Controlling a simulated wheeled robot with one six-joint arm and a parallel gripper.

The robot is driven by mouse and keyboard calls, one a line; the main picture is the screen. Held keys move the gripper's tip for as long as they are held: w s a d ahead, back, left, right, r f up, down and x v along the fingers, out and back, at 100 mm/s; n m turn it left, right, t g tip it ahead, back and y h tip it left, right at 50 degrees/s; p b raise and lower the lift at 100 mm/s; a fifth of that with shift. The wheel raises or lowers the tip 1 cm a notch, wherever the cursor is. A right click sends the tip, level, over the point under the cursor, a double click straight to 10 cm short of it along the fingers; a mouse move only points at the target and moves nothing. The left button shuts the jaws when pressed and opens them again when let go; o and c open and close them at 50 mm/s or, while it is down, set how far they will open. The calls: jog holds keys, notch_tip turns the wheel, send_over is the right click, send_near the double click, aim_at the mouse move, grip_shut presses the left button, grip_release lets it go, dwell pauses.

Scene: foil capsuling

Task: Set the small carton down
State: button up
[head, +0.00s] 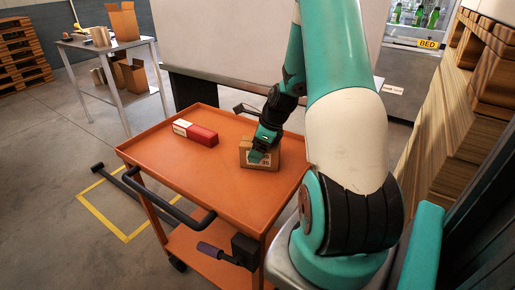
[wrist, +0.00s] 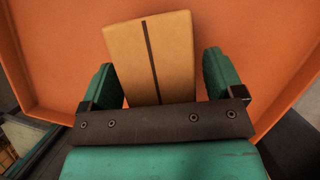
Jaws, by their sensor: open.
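The small carton (head: 265,158) is a brown box with a printed label on its near side. It sits on the orange trolley's top tray (head: 225,194), toward the right. In the wrist view its tan top with a dark tape stripe (wrist: 153,58) shows between the fingers, slightly tilted in the picture. My gripper (head: 260,156) is at the carton from above. In the wrist view my gripper (wrist: 164,80) is open, with a green finger on each side of the carton and visible gaps. The carton's lower part is hidden there.
A red and white box (head: 196,132) lies on the tray, left of the carton. The tray has a raised rim and free room at its front. A table with open cartons (head: 123,22) stands at the back left. Wooden pallets (head: 470,140) stand at the right.

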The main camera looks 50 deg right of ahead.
jog(key=p+v, duration=0.1)
jog(key=v, duration=1)
jog(key=shift+s+d+r, duration=0.1)
jog(key=shift+s+r, duration=0.05)
jog(key=shift+r, duration=0.15)
jog(key=w+a+r+n+g+y, duration=0.1)
jog(key=a+r+n, duration=0.3)
jog(key=a+n, duration=0.75)
jog(key=w+a+r+n+g+y, duration=0.1)
jog(key=a+r+n, duration=0.3)
jog(key=a+n, duration=0.7)
jog(key=s+a+r+n+g, duration=0.1)
jog(key=s+a+n, duration=0.5)
jog(key=a, duration=0.3)
jog(key=s+a+r+n+g, duration=0.1)
jog(key=s+a+n, duration=0.6)
jog(key=a+n, duration=0.2)
jog(key=shift+s+r, duration=0.25)
jog(key=shift+r, duration=0.05)
